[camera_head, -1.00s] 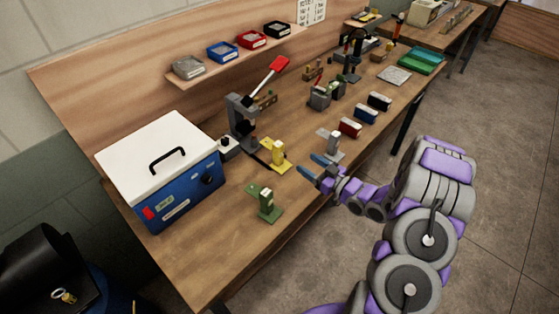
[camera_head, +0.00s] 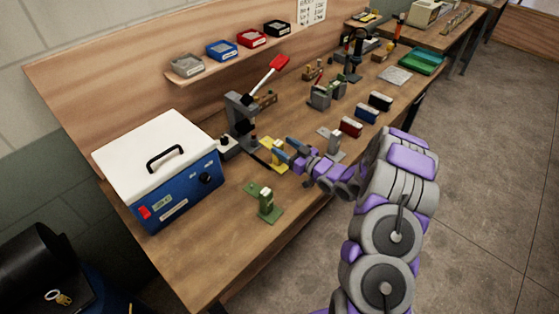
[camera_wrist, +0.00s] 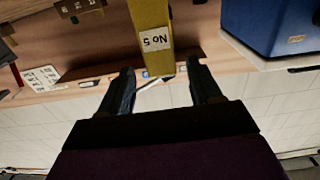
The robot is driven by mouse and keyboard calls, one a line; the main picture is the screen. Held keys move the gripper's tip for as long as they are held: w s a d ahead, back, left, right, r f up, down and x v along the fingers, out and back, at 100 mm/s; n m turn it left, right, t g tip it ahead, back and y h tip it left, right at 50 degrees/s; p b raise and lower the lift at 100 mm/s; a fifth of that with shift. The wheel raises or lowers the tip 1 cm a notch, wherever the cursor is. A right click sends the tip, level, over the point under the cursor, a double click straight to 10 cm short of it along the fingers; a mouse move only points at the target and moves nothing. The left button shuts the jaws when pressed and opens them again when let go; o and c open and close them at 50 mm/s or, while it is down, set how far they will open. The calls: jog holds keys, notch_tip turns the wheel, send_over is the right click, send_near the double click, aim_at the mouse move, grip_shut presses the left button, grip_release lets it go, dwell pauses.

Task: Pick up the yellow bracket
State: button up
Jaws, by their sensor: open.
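The yellow bracket (camera_head: 270,153) stands on the wooden bench, between the grey lever press and the green bracket. In the wrist view the yellow bracket (camera_wrist: 152,40) shows large at the top middle, with a "No 5" label that appears upside down. My gripper (camera_head: 284,150) is open at the bracket. In the wrist view its two dark fingers (camera_wrist: 162,88) are spread, and the bracket's labelled end reaches down between their tips. I see no contact with either finger. My gripper partly hides the bracket in the head view.
A green bracket (camera_head: 266,202) stands nearer the front edge, and a grey bracket (camera_head: 333,143) stands right of my gripper. The grey lever press (camera_head: 240,118) is behind. A blue box with a white lid (camera_head: 165,185) is at left. Bare bench (camera_head: 205,245) lies in front.

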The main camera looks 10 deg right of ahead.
jog(key=shift+x, duration=1.4)
jog(key=shift+s+a, duration=0.1)
jog(key=shift+c, duration=0.5)
grip_shut()
